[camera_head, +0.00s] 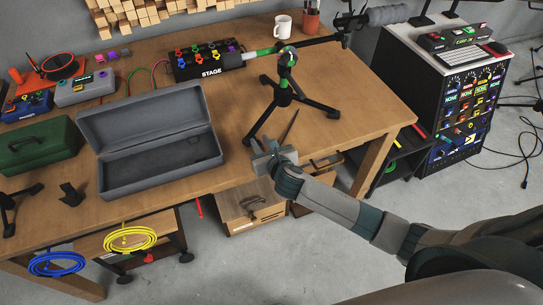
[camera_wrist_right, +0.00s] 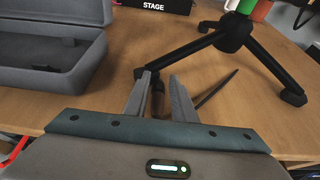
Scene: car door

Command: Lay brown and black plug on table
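My right gripper (camera_head: 268,150) is over the table's (camera_head: 345,120) front edge, in front of the black tripod stand. In the right wrist view its two fingers (camera_wrist_right: 160,92) stand a little apart. A small dark brown and black piece (camera_wrist_right: 158,101) shows between them, perhaps the plug; I cannot tell whether the fingers press on it. A thin dark stick-like shape (camera_head: 290,124) lies just beyond the gripper, and it also shows in the right wrist view (camera_wrist_right: 217,88); I cannot tell what it is. My left gripper is not in view.
An open grey case (camera_head: 88,135) is left of the gripper. The black tripod (camera_head: 283,98) stands close behind it. A STAGE box (camera_head: 210,62), a white mug (camera_head: 283,27) and a green box (camera_head: 38,145) are on the table. The right table part is clear.

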